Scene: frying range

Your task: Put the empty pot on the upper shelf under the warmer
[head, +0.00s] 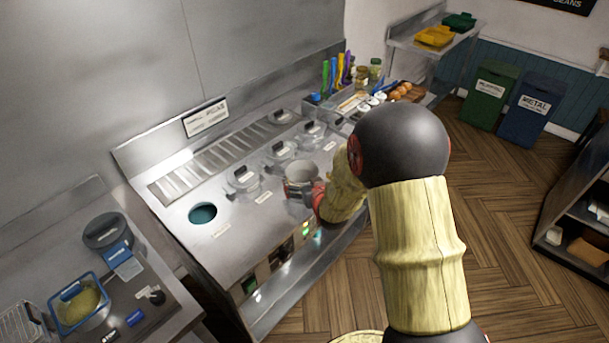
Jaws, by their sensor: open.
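An open metal pot (299,171) without a lid stands at the front of the steel warmer counter (262,222). Its inside looks light and bare, though its bottom is hard to see. My gripper (306,197) is open at the near right side of the pot; its fingers are small and partly hidden, and I cannot tell whether they touch it. My arm comes in from the right. I cannot make out an upper shelf under the warmer in this view.
Several lidded pots (243,179) sit in the counter, with an open round well (203,214) at left. Colourful utensils (337,72) and eggs (402,91) stand behind. A fry basket (80,303) is at lower left. Green and blue bins (530,108) stand right; the wooden floor is clear.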

